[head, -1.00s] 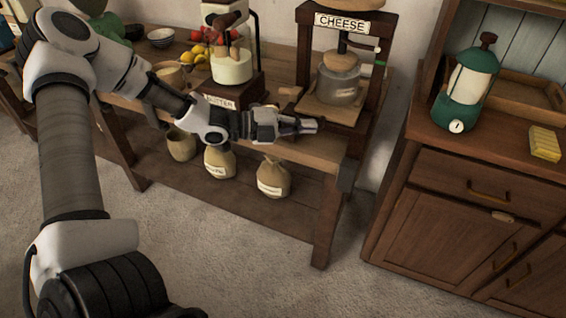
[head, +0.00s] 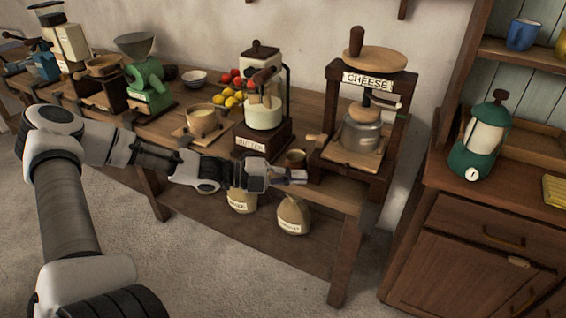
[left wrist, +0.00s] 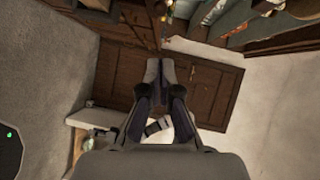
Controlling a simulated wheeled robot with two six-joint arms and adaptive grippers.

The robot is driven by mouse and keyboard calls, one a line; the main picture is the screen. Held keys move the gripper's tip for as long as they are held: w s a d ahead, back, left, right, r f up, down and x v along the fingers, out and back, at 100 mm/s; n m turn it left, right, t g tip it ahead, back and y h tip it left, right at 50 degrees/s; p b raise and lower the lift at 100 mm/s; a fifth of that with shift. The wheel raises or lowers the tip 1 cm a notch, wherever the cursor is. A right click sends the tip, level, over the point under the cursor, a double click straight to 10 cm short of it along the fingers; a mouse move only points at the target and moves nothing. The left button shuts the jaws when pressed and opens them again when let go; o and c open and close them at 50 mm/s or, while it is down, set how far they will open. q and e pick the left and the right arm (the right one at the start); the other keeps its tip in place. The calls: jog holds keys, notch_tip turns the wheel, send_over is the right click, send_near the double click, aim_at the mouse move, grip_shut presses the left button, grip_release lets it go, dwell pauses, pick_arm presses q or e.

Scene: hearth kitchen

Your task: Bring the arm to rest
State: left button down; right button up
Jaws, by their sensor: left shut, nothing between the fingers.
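My left arm reaches in from the left in the head view and stretches across the front of the wooden workbench. My left gripper (head: 290,176) is at its end, level with the bench's front edge, below and left of the cheese press (head: 362,130). It is shut and holds nothing. In the left wrist view the same gripper (left wrist: 158,72) points at brown cabinet fronts, its fingertips together. My right gripper does not show in either view.
A cabinet with a green lantern (head: 481,142) is at right. The floor in front is clear.

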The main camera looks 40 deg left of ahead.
pick_arm(q)
jog(key=p+v, duration=0.3)
jog(key=shift+s, duration=0.15)
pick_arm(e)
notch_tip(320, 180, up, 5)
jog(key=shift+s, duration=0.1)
pick_arm(q)
jog(key=shift+s, duration=0.1)
